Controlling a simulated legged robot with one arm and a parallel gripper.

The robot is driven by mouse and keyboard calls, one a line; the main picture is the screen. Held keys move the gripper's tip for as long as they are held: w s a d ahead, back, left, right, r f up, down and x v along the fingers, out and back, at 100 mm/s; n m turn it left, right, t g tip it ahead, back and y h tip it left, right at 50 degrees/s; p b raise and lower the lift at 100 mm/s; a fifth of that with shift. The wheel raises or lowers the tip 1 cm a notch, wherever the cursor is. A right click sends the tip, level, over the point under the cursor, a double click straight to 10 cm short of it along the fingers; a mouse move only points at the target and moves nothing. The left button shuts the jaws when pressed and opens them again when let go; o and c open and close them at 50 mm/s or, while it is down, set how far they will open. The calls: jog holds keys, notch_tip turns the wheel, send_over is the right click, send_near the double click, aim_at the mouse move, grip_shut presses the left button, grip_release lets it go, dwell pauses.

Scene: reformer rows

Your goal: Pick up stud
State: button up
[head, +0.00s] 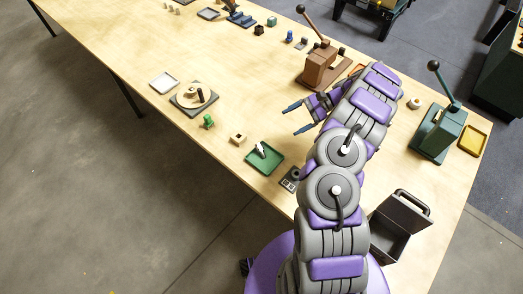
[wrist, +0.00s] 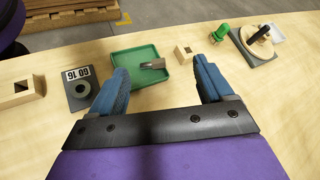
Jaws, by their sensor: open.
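A small grey metallic piece, which looks like the stud (head: 261,150), lies on its side in a green tray (head: 266,165) on the wooden table. In the wrist view the stud (wrist: 152,64) lies in the green tray (wrist: 177,79), beyond my fingertips and between them in the picture. My gripper (head: 297,118) has blue fingers, spread apart with nothing between them. It is over the table, apart from the stud. In the wrist view my gripper (wrist: 160,75) is open, and its left finger covers part of the tray's near left side.
A wooden block with a hole (wrist: 185,54) and a green piece (wrist: 220,32) are right of the tray. A grey numbered block (wrist: 80,90) is at its left. A brown press (head: 321,66), a green press (head: 438,130) and an open dark box (head: 402,222) also stand on the table.

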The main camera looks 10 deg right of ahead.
jog(key=m, duration=0.2)
send_near(262, 150)
jog(key=shift+t, duration=0.4)
jog(key=b+x, duration=0.1)
jog(key=x, duration=0.3)
jog(key=b+x, duration=0.1)
jog(key=x, duration=0.3)
jog(key=shift+s+b, duration=0.2)
jog(key=shift+b, duration=0.15)
jog(key=shift+c, duration=0.3)
jog(key=c, duration=0.9)
jog(key=w+a+r+m+t+h+p, duration=0.1)
jog(key=w+r+m+t, duration=0.3)
jog(key=r, duration=0.8)
jog(key=w+r+m+t+h+p, duration=0.1)
jog(key=w+r+m+t+h, duration=0.15)
jog(key=w+r, duration=0.7)
jog(key=shift+c, duration=0.2)
jog(key=s+r+m+t+h, duration=0.2)
jog(key=s+r+m, duration=0.1)
jog(key=r, duration=0.6)
jog(key=s+r+m+t+h, duration=0.2)
jog(key=r+m+t+h, duration=0.1)
jog(key=r, duration=0.6)
jog(key=shift+s+r+m, duration=0.4)
jog(key=shift+m, duration=0.35)
